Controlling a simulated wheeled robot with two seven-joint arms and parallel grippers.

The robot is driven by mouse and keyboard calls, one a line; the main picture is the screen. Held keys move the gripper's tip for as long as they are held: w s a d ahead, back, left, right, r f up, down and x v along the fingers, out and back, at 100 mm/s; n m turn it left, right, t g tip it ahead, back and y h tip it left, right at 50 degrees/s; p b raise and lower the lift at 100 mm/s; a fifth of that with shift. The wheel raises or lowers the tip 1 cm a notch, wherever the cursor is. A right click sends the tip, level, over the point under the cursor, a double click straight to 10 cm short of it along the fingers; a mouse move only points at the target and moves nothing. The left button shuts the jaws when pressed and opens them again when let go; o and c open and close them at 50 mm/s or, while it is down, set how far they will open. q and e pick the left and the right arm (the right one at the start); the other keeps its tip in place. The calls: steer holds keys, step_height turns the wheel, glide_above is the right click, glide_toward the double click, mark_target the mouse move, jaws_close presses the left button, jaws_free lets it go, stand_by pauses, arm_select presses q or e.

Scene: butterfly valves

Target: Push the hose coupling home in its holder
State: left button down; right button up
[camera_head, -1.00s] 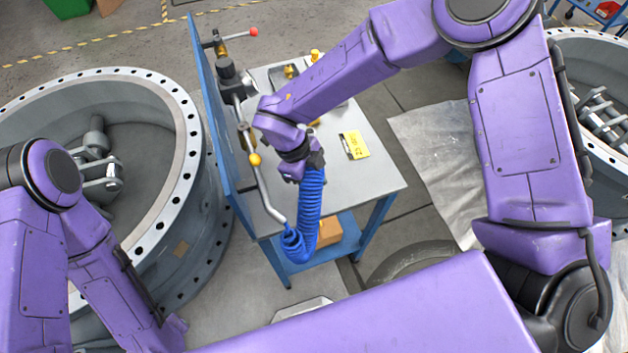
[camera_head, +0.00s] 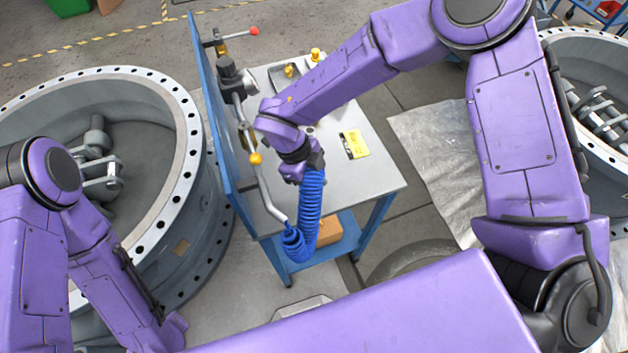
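My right arm reaches in from the right over the grey bench. Its dark gripper (camera_head: 312,162) is close to the upright blue panel, with its fingers hidden by the wrist. The blue coiled hose (camera_head: 311,207) runs from that gripper down to the bent end of a silver pipe. The hose coupling and its holder cannot be made out; my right wrist hides the area around the hose's upper end. Whether the fingers are shut on the coupling does not show. My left arm is at the lower left, with its gripper out of view.
The blue panel (camera_head: 208,110) carries a silver pipe (camera_head: 268,200) and a red-knobbed lever (camera_head: 254,31). The bench (camera_head: 375,178) bears a yellow label (camera_head: 355,143) and brass fittings. A cardboard box (camera_head: 329,230) sits on its lower shelf. A large flanged ring (camera_head: 187,150) stands left.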

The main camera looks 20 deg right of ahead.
mark_target(317, 179)
steer(key=shift+f, duration=0.4)
stand_by(0.4)
steer(key=shift+f, duration=0.35)
stand_by(0.8)
steer(key=o, duration=1.6)
step_height(317, 179, up, 6)
steer(key=p, duration=0.5)
steer(key=shift+f, duration=0.25)
steer(key=shift+r, duration=1)
